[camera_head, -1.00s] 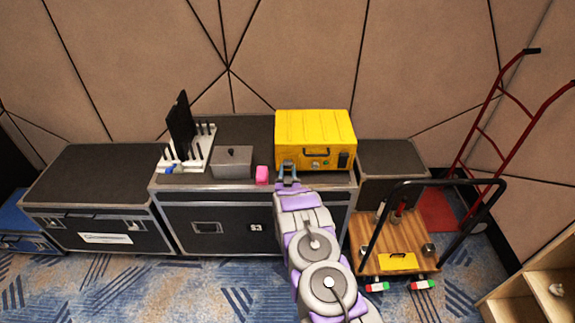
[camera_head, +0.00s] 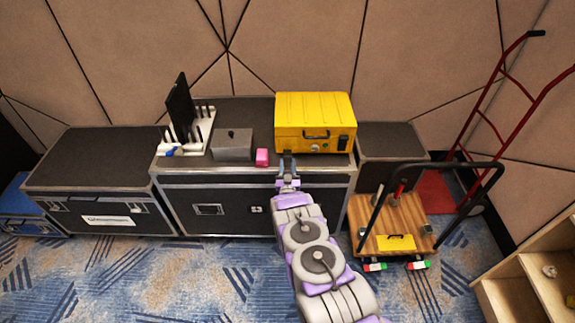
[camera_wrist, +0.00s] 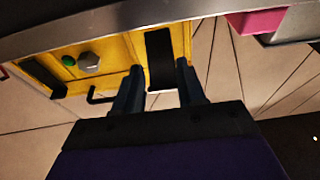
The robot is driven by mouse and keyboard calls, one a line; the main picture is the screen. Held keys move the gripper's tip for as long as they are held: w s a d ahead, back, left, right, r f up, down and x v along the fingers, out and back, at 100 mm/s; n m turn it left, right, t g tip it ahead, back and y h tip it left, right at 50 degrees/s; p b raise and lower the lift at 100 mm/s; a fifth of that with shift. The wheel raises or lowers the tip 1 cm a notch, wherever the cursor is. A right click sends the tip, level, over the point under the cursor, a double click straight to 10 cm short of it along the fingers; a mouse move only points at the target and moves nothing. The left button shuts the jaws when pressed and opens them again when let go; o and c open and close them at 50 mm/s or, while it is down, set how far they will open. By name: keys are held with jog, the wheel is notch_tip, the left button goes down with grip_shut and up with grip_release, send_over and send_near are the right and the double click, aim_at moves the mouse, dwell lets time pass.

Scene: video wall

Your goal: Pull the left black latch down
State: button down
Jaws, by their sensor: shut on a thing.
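The yellow case (camera_head: 316,115) stands on a black flight case, its front facing me. In the wrist view its front (camera_wrist: 122,50) looks inverted, with the dark left latch (camera_wrist: 159,52) as an upright strip beside the dark handle. My gripper (camera_head: 287,158) is at the lower left corner of the case front and covers the latch in the head view. In the wrist view, the fingers of my gripper (camera_wrist: 162,82) stand on either side of the strip, shut on the latch. The exact contact is hard to see.
The black flight case (camera_head: 230,210) carries a grey box (camera_head: 233,146), a pink block (camera_head: 262,157) and a white rack (camera_head: 190,140) left of the yellow case. A wooden trolley (camera_head: 408,222) stands right of my arm. Patterned carpet is open at left.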

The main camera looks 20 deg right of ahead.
jog(key=shift+w+a, duration=0.1)
dwell(0.5)
jog(key=c, duration=1)
grip_release()
jog(key=shift+c, duration=0.2)
jog(key=shift+o, duration=0.8)
jog(key=shift+w+f, duration=0.15)
jog(key=shift+w, duration=0.05)
jog(key=shift+o, duration=1.2)
jog(key=shift+s, duration=0.1)
jog(key=v, duration=1.7)
jog(key=shift+f, duration=0.3)
